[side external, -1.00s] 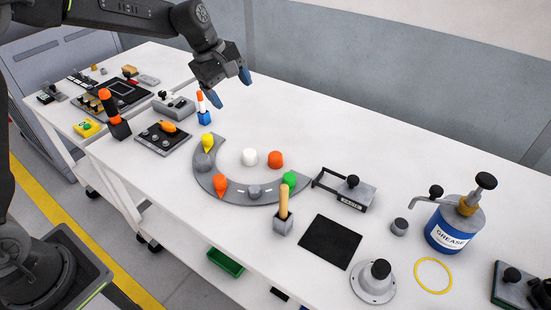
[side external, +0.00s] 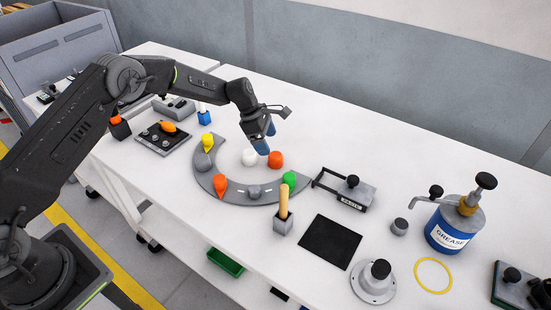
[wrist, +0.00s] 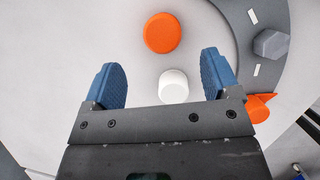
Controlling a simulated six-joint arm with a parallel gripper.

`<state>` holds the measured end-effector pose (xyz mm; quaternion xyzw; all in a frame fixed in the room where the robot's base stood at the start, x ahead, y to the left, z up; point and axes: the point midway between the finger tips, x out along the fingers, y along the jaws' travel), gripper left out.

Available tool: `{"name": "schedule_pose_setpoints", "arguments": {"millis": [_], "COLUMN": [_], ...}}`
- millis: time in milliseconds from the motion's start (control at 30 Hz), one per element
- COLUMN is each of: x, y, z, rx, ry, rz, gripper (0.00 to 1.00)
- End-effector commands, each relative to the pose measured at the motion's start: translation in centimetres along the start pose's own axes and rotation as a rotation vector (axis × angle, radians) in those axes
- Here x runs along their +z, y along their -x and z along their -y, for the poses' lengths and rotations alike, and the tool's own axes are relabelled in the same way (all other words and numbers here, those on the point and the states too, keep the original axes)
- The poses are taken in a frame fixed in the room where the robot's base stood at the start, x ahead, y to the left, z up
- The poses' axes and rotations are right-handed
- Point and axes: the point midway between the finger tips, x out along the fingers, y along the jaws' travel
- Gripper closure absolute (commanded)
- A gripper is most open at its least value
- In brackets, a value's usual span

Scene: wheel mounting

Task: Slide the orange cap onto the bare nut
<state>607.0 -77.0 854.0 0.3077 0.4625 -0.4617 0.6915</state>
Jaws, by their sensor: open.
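The orange cap (side external: 275,160) is a short round cylinder standing on the white table inside the grey curved plate (side external: 236,190). In the wrist view the orange cap (wrist: 161,32) lies just beyond my fingertips. A grey hex nut (side external: 254,191) sits bare on the plate between white dashes; the nut (wrist: 270,43) is at upper right in the wrist view. My gripper (side external: 266,138) is open and empty above the table, near the orange cap. Its blue fingers (wrist: 160,72) are spread wide, with a white cap (wrist: 173,86) showing between them from above.
A wooden handle (side external: 284,202) stands in a grey block in front. A grey PASTE block (side external: 353,193) lies to the right. Table behind the caps is clear.

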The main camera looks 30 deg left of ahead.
Motion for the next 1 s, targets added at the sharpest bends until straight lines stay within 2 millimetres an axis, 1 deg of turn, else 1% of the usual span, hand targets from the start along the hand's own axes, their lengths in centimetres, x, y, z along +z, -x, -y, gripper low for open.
{"name": "schedule_pose_setpoints", "arguments": {"millis": [33,267,400,533,667,867,1000], "x": [0.0,0.1,0.5,0.5,0.5,0.5,0.5], "y": [-0.6,-2.2,-4.3,-5.9,-6.5,-6.5,-6.5], "z": [0.0,0.2,0.4,0.4,0.4,0.4,0.4], "rx": [-0.001,-0.001,-0.002,0.000,0.001,0.001,0.001], "ry": [-0.001,-0.002,-0.003,-0.002,-0.002,-0.002,-0.002], "rz": [0.000,-0.001,-0.001,0.000,0.001,0.001,0.000], "gripper": [0.18,0.18,0.18,0.18,0.18,0.19,0.32]}}
